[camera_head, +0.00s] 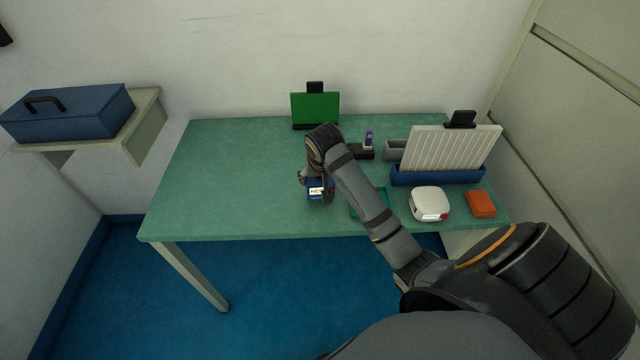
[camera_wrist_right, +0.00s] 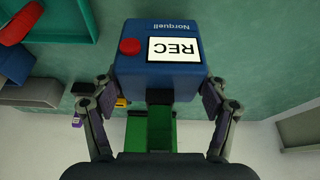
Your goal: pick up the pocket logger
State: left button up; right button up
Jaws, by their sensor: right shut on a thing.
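The pocket logger (camera_wrist_right: 160,65) is a small blue box with a white REC screen and a red button. In the right wrist view it sits between the fingers of my right gripper (camera_wrist_right: 162,100), which is shut on it from both sides. In the head view the logger (camera_head: 316,191) is at the front middle of the green table (camera_head: 230,170), partly covered by my right gripper (camera_head: 316,186). I cannot tell whether it touches the table. My left gripper is not in view.
Right of the logger are a teal tray (camera_head: 383,196), a white device (camera_head: 430,203), an orange box (camera_head: 480,204) and a blue rack (camera_head: 440,175) holding a pale ribbed panel (camera_head: 450,147). A green panel (camera_head: 315,107) stands at the back. The table's left side is clear.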

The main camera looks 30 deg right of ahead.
jog(key=s+a+r+p, duration=0.3)
jog(key=s+r, duration=0.7)
jog(key=s, duration=0.3)
jog(key=shift+s+a+p, duration=0.2)
jog(key=shift+s+p, duration=0.1)
